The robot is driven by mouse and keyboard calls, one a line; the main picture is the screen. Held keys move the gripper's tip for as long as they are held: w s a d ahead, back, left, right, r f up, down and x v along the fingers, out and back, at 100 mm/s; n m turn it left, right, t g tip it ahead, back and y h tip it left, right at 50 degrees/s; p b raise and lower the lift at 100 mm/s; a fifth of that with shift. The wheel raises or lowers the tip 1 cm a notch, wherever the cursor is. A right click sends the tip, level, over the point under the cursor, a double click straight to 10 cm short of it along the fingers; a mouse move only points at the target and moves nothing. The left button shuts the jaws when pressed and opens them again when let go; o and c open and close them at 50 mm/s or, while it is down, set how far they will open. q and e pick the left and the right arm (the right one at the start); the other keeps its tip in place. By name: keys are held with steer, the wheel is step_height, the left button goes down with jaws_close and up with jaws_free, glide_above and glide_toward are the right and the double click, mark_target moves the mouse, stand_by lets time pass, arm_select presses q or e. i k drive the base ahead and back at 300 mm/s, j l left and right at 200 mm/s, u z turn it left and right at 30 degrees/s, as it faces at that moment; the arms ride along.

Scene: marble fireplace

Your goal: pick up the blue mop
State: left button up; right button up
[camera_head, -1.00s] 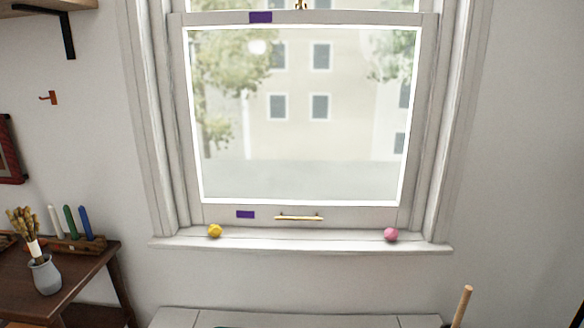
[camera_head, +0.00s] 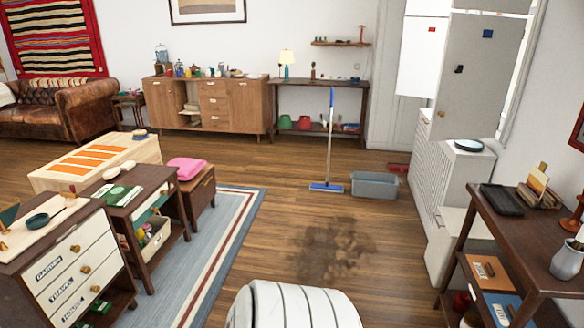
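The blue mop (camera_head: 326,187) stands on the wooden floor near the middle of the head view. Its flat blue head rests on the floor, and its pale handle with a blue top end rises nearly upright. It stands just left of a grey bucket (camera_head: 374,186). Neither of my grippers shows in the view, so their state is hidden.
A dark stain (camera_head: 330,252) marks the open floor in front of the mop. A blue-grey rug (camera_head: 215,235) and low cabinets lie to the left. A white cabinet (camera_head: 440,165) and a dark shelf table (camera_head: 520,235) stand on the right.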

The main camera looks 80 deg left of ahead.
mark_target(327, 187)
steer(key=u, duration=2.5)
